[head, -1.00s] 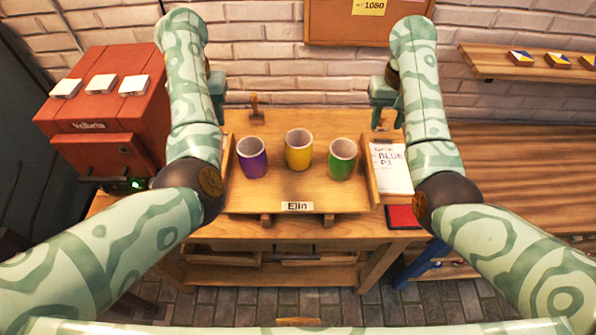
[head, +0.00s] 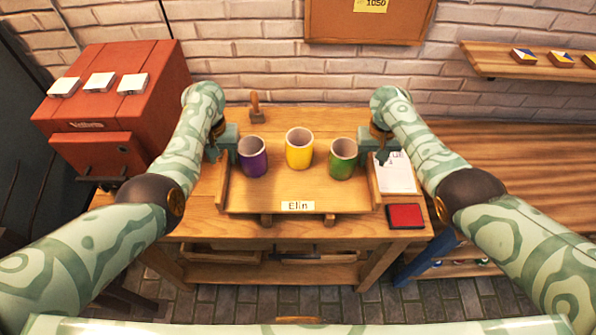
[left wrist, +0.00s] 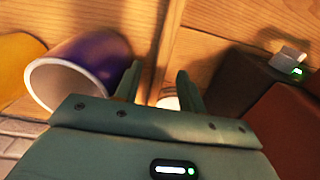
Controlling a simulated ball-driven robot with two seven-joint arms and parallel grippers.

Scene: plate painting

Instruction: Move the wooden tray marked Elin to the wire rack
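The wooden tray marked Elin (head: 255,205) lies flat on the wooden workbench, with raised walls at its left and right. It carries a purple cup (head: 252,158), a yellow cup (head: 299,149) and a green cup (head: 342,160). My left gripper (head: 218,152) is low at the tray's left wall. In the left wrist view its fingers (left wrist: 158,88) are apart, one on each side of that wall (left wrist: 165,45). My right gripper (head: 382,155) is at the tray's right wall; its fingers are too small to judge. I cannot make out a wire rack.
A red kiln-like box (head: 110,110) stands left of the bench. A paper sheet (head: 398,178) and a red pad (head: 405,216) lie right of the tray. A wooden stamp-like piece (head: 256,108) stands behind it. A shelf with tiles (head: 500,66) is at upper right.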

